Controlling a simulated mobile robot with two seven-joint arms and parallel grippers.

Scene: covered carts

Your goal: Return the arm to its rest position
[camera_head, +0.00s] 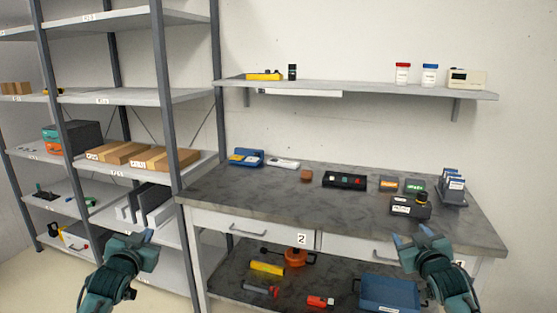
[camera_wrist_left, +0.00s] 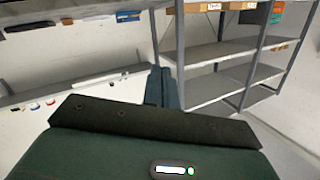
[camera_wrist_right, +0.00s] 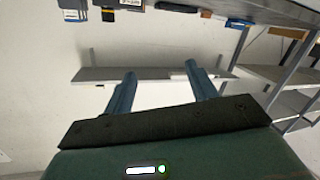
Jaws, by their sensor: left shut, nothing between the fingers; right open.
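My left gripper (camera_head: 146,238) is in the lower left of the head view, in front of the shelving rack and left of the workbench. It is shut and empty; its fingers show together in the left wrist view (camera_wrist_left: 162,88). My right gripper (camera_head: 412,232) is in the lower right of the head view, in front of the bench's drawers. It is open, with its two fingers apart and nothing between them in the right wrist view (camera_wrist_right: 158,90). Both arms come up from the bottom edge of the head view.
A grey-topped workbench (camera_head: 260,193) holds a button box (camera_head: 344,180), a black device (camera_head: 410,206) and other small items. A blue crate (camera_head: 388,293) and tools lie on its lower shelf. A wall shelf (camera_head: 370,90) hangs above. A rack (camera_head: 170,95) with boxes stands left.

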